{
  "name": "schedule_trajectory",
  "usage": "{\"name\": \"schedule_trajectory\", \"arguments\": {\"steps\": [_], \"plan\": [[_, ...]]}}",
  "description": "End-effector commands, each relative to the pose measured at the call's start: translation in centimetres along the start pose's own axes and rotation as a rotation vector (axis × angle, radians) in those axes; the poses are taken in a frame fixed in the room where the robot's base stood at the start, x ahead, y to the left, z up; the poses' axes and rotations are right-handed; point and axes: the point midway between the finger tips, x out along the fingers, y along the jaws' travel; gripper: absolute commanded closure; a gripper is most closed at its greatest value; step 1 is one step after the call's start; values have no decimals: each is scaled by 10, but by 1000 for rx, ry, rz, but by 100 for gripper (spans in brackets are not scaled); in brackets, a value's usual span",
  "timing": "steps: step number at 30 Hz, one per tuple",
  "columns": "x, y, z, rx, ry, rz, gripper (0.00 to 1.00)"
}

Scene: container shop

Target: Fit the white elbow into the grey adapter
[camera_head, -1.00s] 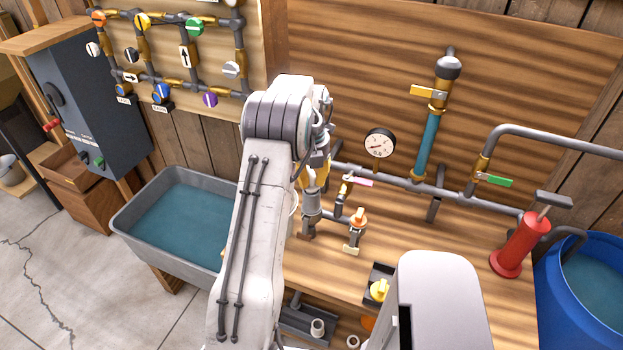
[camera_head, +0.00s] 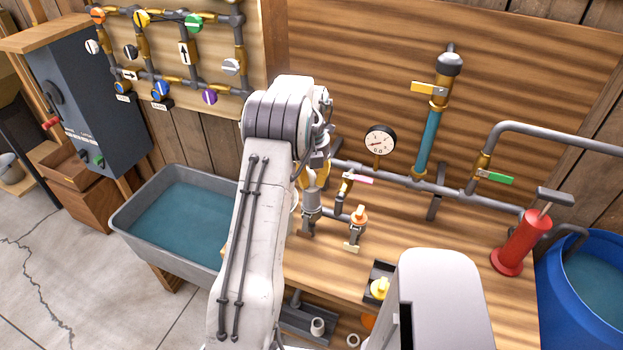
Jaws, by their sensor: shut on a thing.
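My gripper (camera_head: 313,203) points down over the bench, beside the pipework and partly behind my own arm. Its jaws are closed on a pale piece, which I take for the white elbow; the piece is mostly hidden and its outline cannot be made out. I cannot single out the grey adapter with certainty. Whether the held piece touches any fitting cannot be told from here.
A grey pipe with a gauge (camera_head: 380,141) and a blue clear column (camera_head: 427,142) runs behind. A water trough (camera_head: 128,222) is left, a red pump (camera_head: 524,243) and blue barrel (camera_head: 573,310) right. A small tray (camera_head: 373,271) holds a yellow part.

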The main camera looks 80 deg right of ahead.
Motion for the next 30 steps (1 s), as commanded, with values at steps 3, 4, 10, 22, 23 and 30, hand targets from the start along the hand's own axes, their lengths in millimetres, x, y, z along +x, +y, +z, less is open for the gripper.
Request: {"name": "schedule_trajectory", "arguments": {"steps": [3, 4, 10, 22, 23, 30], "plan": [[1, 0, 0, 0, 0, 0, 100], [1, 0, 0, 0, 0, 0, 100], [1, 0, 0, 0, 0, 0, 73], [1, 0, 0, 0, 1, 0, 54], [1, 0, 0, 0, 1, 0, 54], [-13, 0, 1, 0, -2, 0, 54]]}}
